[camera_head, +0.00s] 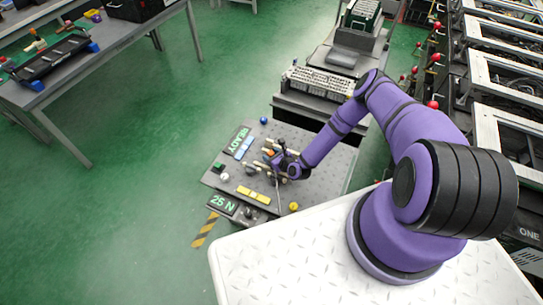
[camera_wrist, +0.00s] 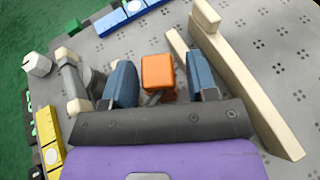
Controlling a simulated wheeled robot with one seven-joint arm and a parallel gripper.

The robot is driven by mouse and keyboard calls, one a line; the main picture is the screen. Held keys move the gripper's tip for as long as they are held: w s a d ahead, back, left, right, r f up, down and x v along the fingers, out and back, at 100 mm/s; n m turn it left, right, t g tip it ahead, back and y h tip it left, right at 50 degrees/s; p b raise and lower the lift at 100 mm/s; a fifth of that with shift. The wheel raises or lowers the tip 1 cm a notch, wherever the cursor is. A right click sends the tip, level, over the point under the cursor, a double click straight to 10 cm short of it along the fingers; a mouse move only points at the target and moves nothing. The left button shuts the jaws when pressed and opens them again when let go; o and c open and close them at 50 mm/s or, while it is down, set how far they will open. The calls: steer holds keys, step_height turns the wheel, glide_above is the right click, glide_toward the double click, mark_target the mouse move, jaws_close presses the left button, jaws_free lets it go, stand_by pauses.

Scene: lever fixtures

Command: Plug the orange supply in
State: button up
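The orange supply is the orange block (camera_wrist: 158,74) in the middle of the wrist view. In the head view it is a small orange spot (camera_head: 268,152) beside my gripper (camera_head: 279,160), over the grey perforated board (camera_head: 320,163). My gripper's blue fingers (camera_wrist: 161,64) stand on either side of the block in the wrist view. The gap is clear on the right and narrow on the left, so the gripper looks open and not closed on it. The block's lower part is hidden, and I cannot make out a socket for it.
Long cream bars (camera_wrist: 245,85) lie right of the fingers. A grey cylinder with cream ends (camera_wrist: 73,80) is close on the left. Yellow blocks (camera_head: 253,195), blue-white blocks (camera_head: 243,147), a READY sign (camera_head: 238,139) and a 25 N sign (camera_head: 223,204) line the board's left side.

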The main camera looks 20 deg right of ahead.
steer(key=shift+r, duration=0.5)
steer(key=v, duration=1.2)
steer(key=shift+r, duration=0.15)
steer(key=shift+d+r, duration=0.1)
steer(key=shift+d, duration=0.05)
